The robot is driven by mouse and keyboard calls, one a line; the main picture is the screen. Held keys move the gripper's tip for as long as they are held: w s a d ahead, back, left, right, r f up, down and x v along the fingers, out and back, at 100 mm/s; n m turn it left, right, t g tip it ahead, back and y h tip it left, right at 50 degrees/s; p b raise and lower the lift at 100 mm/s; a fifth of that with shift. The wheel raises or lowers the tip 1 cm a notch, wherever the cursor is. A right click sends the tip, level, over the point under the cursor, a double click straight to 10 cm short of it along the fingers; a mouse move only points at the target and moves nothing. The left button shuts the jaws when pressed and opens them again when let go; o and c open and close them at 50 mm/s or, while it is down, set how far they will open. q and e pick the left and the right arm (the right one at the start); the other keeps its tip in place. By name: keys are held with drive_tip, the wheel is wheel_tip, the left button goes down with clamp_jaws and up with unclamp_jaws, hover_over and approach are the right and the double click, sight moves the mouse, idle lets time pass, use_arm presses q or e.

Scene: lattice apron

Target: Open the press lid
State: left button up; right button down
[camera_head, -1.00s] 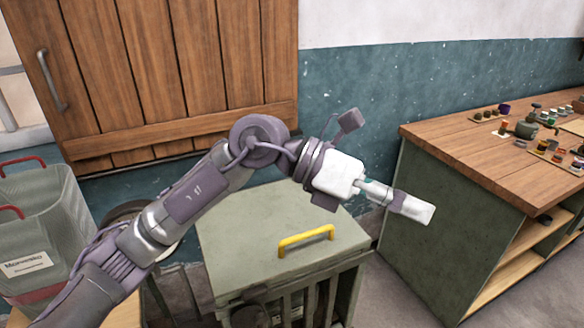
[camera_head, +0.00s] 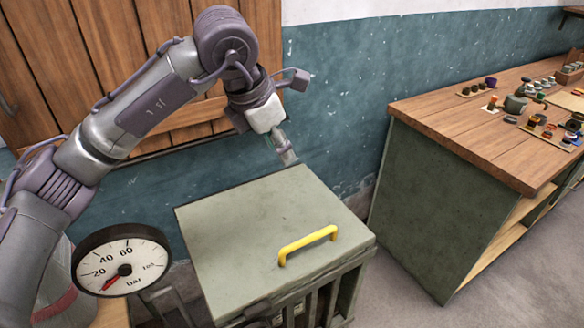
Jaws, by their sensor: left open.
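The press (camera_head: 345,290) is a green-grey box with slatted sides in the lower middle of the head view. Its flat lid (camera_head: 255,220) lies shut on top. A yellow bar handle (camera_head: 308,244) is fixed near the lid's front edge. My left gripper (camera_head: 289,158) hangs just beyond the lid's back edge in the picture, well away from the handle. It is empty; its fingers are seen edge-on. My right gripper is out of view.
A round pressure gauge (camera_head: 122,260) stands left of the press. A workbench (camera_head: 440,115) with small jars and pots is at the right. A wooden shutter (camera_head: 60,60) and the teal wall (camera_head: 345,90) are behind. Bare floor (camera_head: 405,280) shows between press and bench.

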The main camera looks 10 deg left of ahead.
use_arm(q)
drive_tip(key=p+x, duration=0.2)
drive_tip(key=x, duration=0.8)
drive_tip(key=shift+w+a, duration=0.2)
drive_tip(key=shift+w, duration=0.05)
drive_tip(key=shift+c, duration=0.3)
clamp_jaws()
